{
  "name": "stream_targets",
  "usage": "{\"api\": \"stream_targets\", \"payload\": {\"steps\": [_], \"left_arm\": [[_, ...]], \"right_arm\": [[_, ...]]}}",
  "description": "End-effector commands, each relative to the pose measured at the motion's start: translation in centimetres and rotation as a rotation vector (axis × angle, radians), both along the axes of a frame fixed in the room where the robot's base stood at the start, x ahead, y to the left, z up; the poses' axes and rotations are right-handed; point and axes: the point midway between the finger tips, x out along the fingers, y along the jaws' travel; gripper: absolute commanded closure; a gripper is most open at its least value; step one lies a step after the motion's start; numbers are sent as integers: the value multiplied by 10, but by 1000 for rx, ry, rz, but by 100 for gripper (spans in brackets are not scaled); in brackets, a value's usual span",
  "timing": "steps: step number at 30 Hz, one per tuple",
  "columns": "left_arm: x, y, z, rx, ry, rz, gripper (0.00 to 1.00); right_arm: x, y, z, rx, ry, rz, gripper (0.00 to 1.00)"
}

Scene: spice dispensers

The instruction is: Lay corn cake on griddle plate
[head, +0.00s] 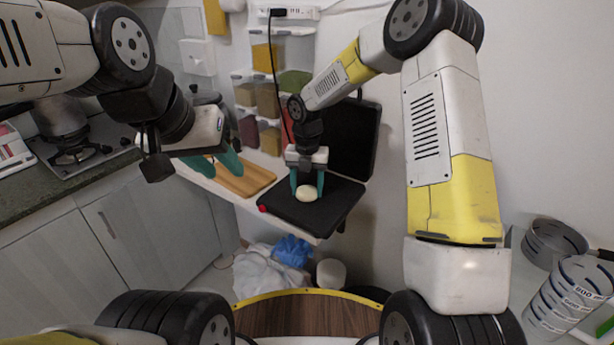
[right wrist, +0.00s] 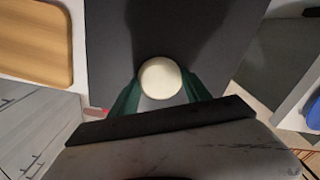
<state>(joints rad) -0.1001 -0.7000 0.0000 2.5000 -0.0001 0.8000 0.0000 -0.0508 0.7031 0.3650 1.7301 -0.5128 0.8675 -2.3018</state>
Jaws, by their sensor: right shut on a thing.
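The corn cake (head: 307,193) is a small, round, cream-coloured disc. It is between the green fingers of my right gripper (head: 307,187), which is shut on it, at the black griddle plate (head: 325,210). In the right wrist view the corn cake (right wrist: 160,78) sits between the fingertips with the dark plate (right wrist: 115,40) behind it. I cannot tell whether the cake touches the plate. The griddle's black lid (head: 353,135) stands open at the back. My left gripper (head: 215,168) is over the shelf to the left; its green fingers look apart, with nothing seen between them.
A wooden board (head: 243,180) lies on the shelf left of the griddle; it also shows in the right wrist view (right wrist: 35,40). Spice dispensers (head: 268,100) hang on the wall behind. A black cord (head: 271,75) hangs from the power strip. White and blue bags (head: 290,250) lie below.

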Motion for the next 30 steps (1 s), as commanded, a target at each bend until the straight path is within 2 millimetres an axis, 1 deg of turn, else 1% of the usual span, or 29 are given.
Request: {"api": "stream_targets", "payload": {"steps": [10, 11, 12, 14, 22, 25, 28, 30], "left_arm": [[0, 0, 0, 0, 0, 0, 64], [0, 0, 0, 0, 0, 0, 64], [0, 0, 0, 0, 0, 0, 64], [0, 0, 0, 0, 0, 0, 64], [0, 0, 0, 0, 0, 0, 64], [0, 0, 0, 0, 0, 0, 64], [0, 0, 0, 0, 0, 0, 64], [0, 0, 0, 0, 0, 0, 64]], "right_arm": [[0, 0, -4, 0, 0, -1, 87], [0, 0, -4, 0, -1, -1, 43], [0, 0, -4, 0, -1, -1, 35], [0, 0, -4, 0, -1, -1, 23], [0, 0, -4, 0, -1, -1, 23], [0, 0, -1, 0, -2, -1, 23], [1, 0, 9, 0, -4, -1, 23], [1, 0, 22, 0, -5, -2, 23]]}}
